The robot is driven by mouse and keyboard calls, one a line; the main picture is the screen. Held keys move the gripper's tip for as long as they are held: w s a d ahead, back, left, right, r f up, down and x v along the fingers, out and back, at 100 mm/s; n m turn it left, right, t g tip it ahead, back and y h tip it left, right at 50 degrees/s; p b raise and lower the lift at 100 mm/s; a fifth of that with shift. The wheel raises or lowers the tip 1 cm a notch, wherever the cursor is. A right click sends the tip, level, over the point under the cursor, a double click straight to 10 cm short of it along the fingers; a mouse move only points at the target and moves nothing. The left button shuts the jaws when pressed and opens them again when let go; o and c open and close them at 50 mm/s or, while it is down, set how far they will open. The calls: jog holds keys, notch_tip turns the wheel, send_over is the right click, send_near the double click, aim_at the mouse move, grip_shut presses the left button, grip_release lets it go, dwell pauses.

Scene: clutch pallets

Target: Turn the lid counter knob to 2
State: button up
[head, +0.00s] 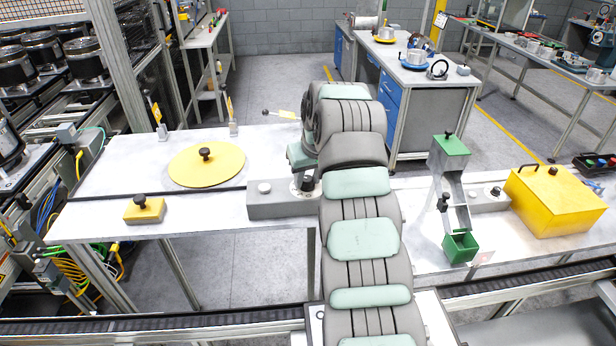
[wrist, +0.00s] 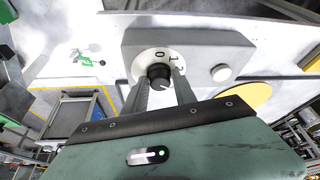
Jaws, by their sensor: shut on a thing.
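The grey counter box (head: 262,207) stands on the left table; its sloping top has a white button and a round white dial (head: 297,188). The black knob (wrist: 159,76) sits in the middle of that dial in the wrist view. My gripper (wrist: 160,80) has one finger on each side of the knob and is shut on it. I cannot tell clearly which mark the knob points to. In the head view my gripper (head: 303,170) is partly hidden behind my arm.
A yellow round lid (head: 225,160) with a black handle and a yellow block (head: 145,212) lie left of the box. On the right are a green-topped chute (head: 451,147), a second grey dial box (head: 478,201) and a yellow case (head: 560,205). My arm hides the middle.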

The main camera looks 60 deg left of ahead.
grip_shut()
jog(key=shift+r+n, duration=0.1)
jog(key=shift+n, duration=0.2)
jog(key=shift+w+r+n+g+p, duration=0.1)
jog(key=shift+n+g+p, duration=0.5)
jog(key=shift+n+p, duration=0.65)
jog(key=shift+n+g+p, duration=0.5)
jog(key=shift+n+p, duration=0.35)
jog(key=shift+n, duration=0.3)
jog(key=shift+a+n+g+h+p, duration=0.1)
jog(key=shift+n+g+h+p, duration=0.3)
jog(key=shift+n+p, duration=0.6)
jog(key=shift+w+n, duration=0.1)
jog(key=shift+n, duration=0.2)
jog(key=o, duration=1)
grip_release()
